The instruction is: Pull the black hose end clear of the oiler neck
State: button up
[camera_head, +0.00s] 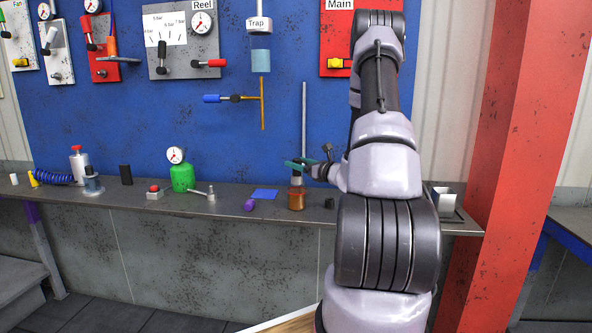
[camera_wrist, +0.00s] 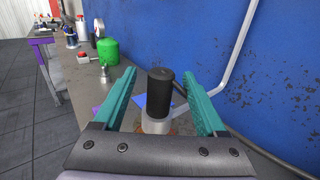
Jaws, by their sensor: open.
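The oiler (camera_head: 297,200) is an amber bottle standing on the bench, near its right part. Its pale grey neck (camera_wrist: 156,125) shows in the wrist view. The black hose end (camera_wrist: 160,92) is an upright black cylinder sitting on top of the neck. My gripper (camera_head: 302,163) is above the oiler in the head view, where its jaws hide most of the hose end. In the wrist view my gripper (camera_wrist: 161,95) has its teal jaws open, one on each side of the hose end, with visible gaps.
The bench (camera_head: 225,205) holds a purple cylinder (camera_head: 250,204), a blue sheet (camera_head: 264,194) and a green tank (camera_head: 183,177) left of the oiler. A small black piece (camera_head: 330,203) stands just right of it. A grey pipe (camera_head: 304,120) runs upright behind my gripper.

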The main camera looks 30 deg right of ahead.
jog(key=x, duration=0.4)
jog(key=shift+w+f, duration=0.1)
jog(key=shift+f, duration=0.1)
grip_shut()
notch_tip(320, 180, up, 10)
dwell(0.5)
dwell(0.5)
